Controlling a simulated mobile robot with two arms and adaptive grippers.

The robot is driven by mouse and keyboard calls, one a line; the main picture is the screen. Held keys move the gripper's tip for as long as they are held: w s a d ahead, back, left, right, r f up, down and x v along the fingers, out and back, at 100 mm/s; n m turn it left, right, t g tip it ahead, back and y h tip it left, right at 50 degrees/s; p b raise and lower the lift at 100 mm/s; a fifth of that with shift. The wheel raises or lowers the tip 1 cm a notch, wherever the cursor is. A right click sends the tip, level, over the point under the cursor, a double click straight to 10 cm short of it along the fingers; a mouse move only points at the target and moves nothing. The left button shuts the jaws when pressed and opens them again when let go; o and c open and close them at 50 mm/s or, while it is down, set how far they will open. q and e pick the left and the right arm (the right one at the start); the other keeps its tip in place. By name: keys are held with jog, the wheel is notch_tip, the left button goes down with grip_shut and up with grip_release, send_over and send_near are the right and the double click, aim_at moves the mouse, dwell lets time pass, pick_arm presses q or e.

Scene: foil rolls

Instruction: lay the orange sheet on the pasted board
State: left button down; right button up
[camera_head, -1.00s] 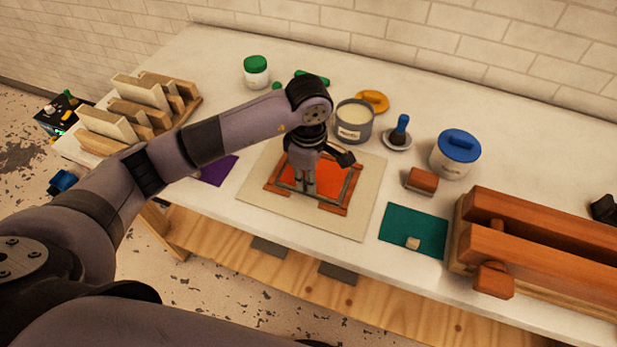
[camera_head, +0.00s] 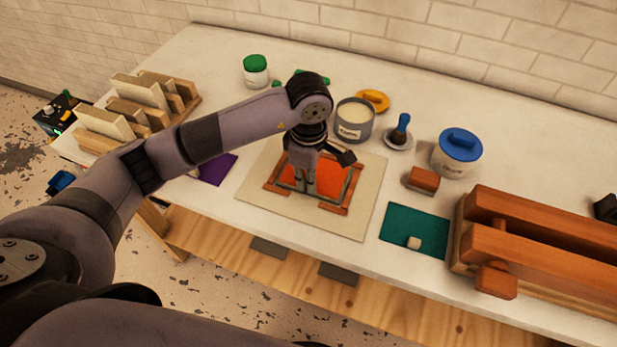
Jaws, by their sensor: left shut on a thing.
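The orange sheet (camera_head: 327,181) lies within a brown and grey frame-like board (camera_head: 333,208) on a pale square mat (camera_head: 262,195) in the middle of the bench. My left gripper (camera_head: 305,188) points down over the left part of the orange sheet, its fingertips at or just above it. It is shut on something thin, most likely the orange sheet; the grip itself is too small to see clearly. My left wrist hides the far edge of the sheet and board. Any paste under the sheet is hidden. My right gripper is not in view.
Behind stand an open grey pot (camera_head: 354,121), a blue brush on a dish (camera_head: 401,131) and a blue-lidded jar (camera_head: 457,153). A wooden press (camera_head: 540,245) fills the right. Purple (camera_head: 217,169) and teal (camera_head: 415,229) sheets flank the mat. A wooden rack (camera_head: 140,110) stands left.

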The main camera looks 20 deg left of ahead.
pick_arm(q)
jog(key=shift+f+b, duration=0.15)
jog(key=shift+b, duration=0.3)
dwell(0.6)
jog(key=c, duration=1.5)
grip_release()
jog(key=shift+c, duration=0.2)
jog(key=shift+o, duration=0.6)
jog(key=shift+o, duration=1)
